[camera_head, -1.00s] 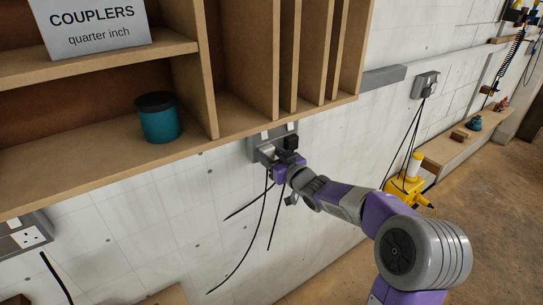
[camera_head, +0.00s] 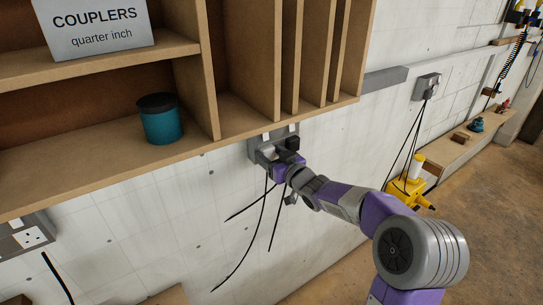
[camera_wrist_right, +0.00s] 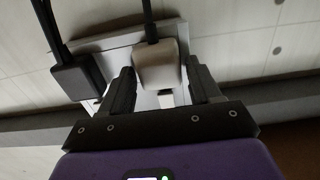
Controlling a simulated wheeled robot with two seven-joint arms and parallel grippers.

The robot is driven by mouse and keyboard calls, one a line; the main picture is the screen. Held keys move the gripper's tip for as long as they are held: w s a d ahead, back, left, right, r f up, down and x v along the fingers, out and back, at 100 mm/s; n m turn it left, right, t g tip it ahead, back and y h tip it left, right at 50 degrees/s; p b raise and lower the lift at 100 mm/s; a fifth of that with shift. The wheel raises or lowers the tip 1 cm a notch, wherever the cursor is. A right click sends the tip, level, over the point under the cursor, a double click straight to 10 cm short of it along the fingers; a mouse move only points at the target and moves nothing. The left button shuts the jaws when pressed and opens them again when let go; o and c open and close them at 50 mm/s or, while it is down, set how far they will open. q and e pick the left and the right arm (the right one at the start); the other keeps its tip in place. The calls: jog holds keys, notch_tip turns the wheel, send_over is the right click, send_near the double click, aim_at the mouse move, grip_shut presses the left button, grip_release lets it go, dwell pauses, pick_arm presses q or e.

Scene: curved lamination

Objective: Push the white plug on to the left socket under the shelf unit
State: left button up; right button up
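The double socket (camera_head: 258,150) is a grey box on the wall just under the shelf unit (camera_head: 160,160). My right gripper (camera_head: 273,160) is right at its left half. A black plug (camera_head: 291,143) is at the right socket and also shows in the wrist view (camera_wrist_right: 76,78). My left gripper is not in view.
Black cables (camera_head: 262,225) hang below the socket. Another socket (camera_head: 25,235) is at lower left, and one (camera_head: 428,85) at right above a yellow tool (camera_head: 405,193).

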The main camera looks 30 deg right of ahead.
jog(key=shift+o, duration=1.1)
jog(key=s, duration=0.8)
jog(key=s+a+f+m+g+y, duration=0.15)
jog(key=a+f+g, duration=0.35)
jog(key=f, duration=0.9)
jog(key=a+f+m+g, duration=0.2)
jog(key=a+f, duration=0.4)
jog(key=f, duration=0.8)
jog(key=s+a+f+g, duration=0.5)
jog(key=s+a+f, duration=0.2)
jog(key=s+f, duration=0.3)
jog(key=s+a+f+g+y, duration=0.1)
jog(key=s+a+f+g, duration=0.4)
jog(key=s, duration=0.8)
jog(key=x, duration=0.5)
jog(key=shift+s+a, duration=0.15)
jog(key=shift+s, duration=0.15)
jog(key=shift+y, duration=0.25)
